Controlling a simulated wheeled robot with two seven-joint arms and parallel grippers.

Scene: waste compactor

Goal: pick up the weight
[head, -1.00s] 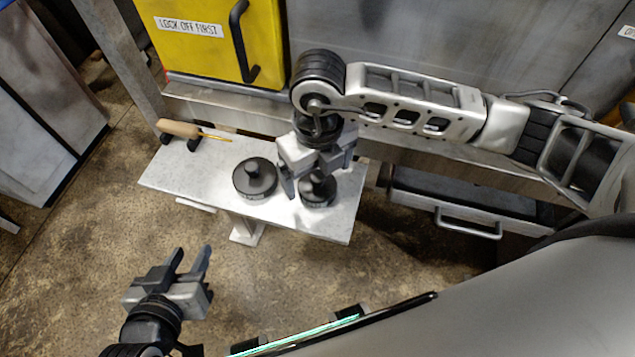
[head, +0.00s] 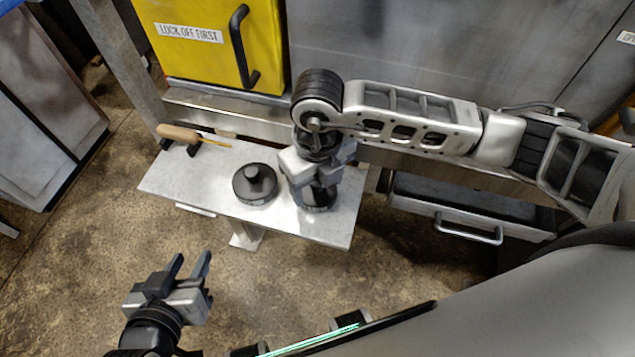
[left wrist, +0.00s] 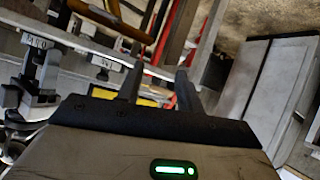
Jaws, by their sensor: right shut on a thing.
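Two round black weights with knobs are at the small grey table in the head view. The left weight (head: 255,184) stands upright and free on the table. The right weight (head: 316,208) is at the table's right part, mostly hidden under my right gripper (head: 313,193). That gripper points down and is shut on the weight's knob. I cannot tell whether this weight touches the table. My left gripper (head: 188,266) is open and empty, low at the left over the floor; its two fingers also show in the left wrist view (left wrist: 158,84).
The table (head: 225,170) also bears a wooden-handled tool (head: 180,133) at its left end. A yellow panel (head: 205,45) with a black handle stands behind. An open grey drawer (head: 470,212) is at the right. The floor before the table is clear.

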